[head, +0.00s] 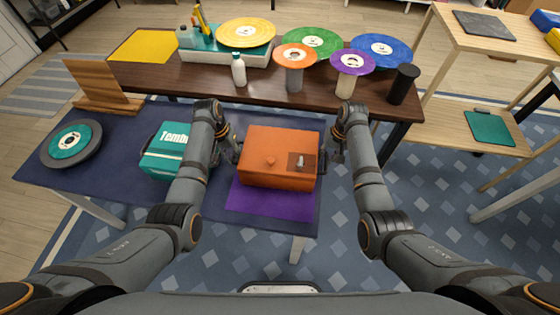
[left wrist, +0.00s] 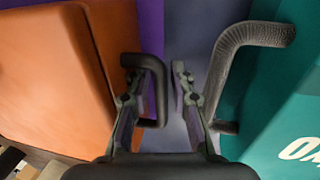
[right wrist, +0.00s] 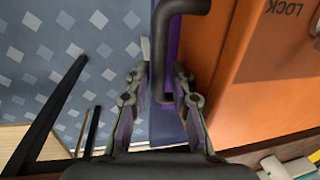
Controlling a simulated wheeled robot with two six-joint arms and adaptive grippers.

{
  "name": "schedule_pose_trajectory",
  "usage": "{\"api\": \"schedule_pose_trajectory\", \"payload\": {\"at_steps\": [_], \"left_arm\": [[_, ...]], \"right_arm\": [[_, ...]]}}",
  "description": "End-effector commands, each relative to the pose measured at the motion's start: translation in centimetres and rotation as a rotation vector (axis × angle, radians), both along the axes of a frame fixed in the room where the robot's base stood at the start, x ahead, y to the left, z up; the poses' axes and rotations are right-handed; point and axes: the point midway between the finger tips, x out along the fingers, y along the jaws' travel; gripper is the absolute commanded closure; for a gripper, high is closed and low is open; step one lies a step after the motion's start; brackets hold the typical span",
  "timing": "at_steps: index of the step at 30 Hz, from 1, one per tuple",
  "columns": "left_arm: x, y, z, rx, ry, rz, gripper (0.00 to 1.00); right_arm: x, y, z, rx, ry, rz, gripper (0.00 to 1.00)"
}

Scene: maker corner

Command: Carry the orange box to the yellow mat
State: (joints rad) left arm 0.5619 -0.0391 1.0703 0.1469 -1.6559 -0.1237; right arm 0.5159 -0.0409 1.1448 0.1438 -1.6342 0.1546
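The orange box (head: 280,145) stands on a purple mat (head: 270,204) on the near blue-topped table. It has a black handle at each end. The yellow mat (head: 143,46) lies flat at the left end of the dark wooden table behind. My left gripper (left wrist: 157,85) is open, with the bar of the box's left handle (left wrist: 160,95) between its fingers. My right gripper (right wrist: 160,80) is open at the box's right end, with that handle's bar (right wrist: 160,45) between its fingers. Neither gripper visibly pinches its handle.
A teal toolbox (head: 163,160) stands close left of my left gripper. A dark disc (head: 72,143) and wooden stand (head: 95,85) are further left. The wooden table holds a white bottle (head: 239,70), a teal-topped tray (head: 225,57), coloured discs and a black cylinder (head: 404,84).

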Motion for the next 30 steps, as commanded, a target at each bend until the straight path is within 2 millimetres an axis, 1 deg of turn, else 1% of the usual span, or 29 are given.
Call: {"api": "schedule_pose_trajectory", "payload": {"at_steps": [5, 7, 10, 11, 30], "left_arm": [[0.0, 0.0, 0.0, 0.0, 0.0, 0.0, 0.77], [0.0, 0.0, 0.01, 0.0, 0.0, 0.0, 0.84], [0.0, 0.01, 0.02, 0.0, 0.0, 0.0, 0.98], [0.0, 0.01, 0.02, 0.0, 0.0, 0.0, 1.0], [0.04, 0.05, 0.09, 0.001, -0.001, 0.0, 1.0]], "right_arm": [[0.0, 0.0, 0.0, 0.0, 0.0, 0.0, 0.77], [0.0, 0.0, 0.01, 0.0, 0.0, 0.0, 0.84], [0.0, -0.01, 0.02, 0.0, 0.0, 0.0, 0.98], [0.0, -0.01, 0.02, 0.0, 0.0, 0.0, 1.0], [0.04, -0.05, 0.09, -0.001, -0.001, 0.0, 1.0]]}}
